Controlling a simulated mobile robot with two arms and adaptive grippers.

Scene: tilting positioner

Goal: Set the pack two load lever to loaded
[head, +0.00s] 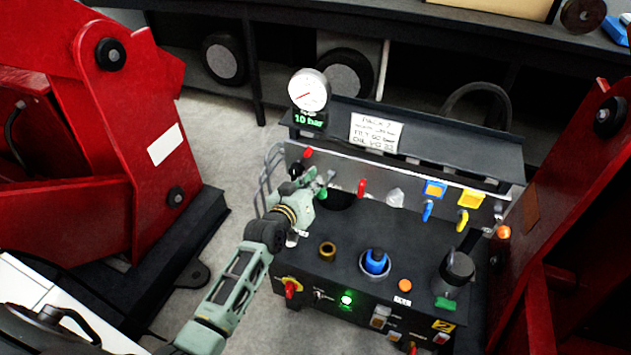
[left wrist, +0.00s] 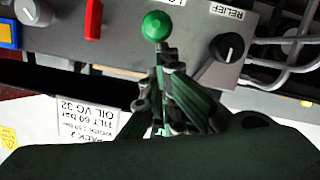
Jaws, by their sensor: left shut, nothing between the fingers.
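Pack two is the dark power unit (head: 340,235) with a yellow "2" plate (head: 443,325). A lever with a round green knob stands at the left of its rear panel; the green knob (head: 323,193) shows just beside my left gripper (head: 319,180). In the left wrist view the green knob (left wrist: 156,26) is directly ahead of my left gripper's fingertips (left wrist: 160,56), under a label cut off after "LO". The fingers are shut and empty. Whether they touch the lever is unclear. My right gripper is out of view.
A red lever (head: 361,187), a blue lever (head: 427,211) and a yellow lever (head: 462,220) stand to the right. The relief knob (left wrist: 228,47) is close beside the fingers. The gauge (head: 308,90) reads 10 bar. Red machine frames (head: 90,130) flank the unit.

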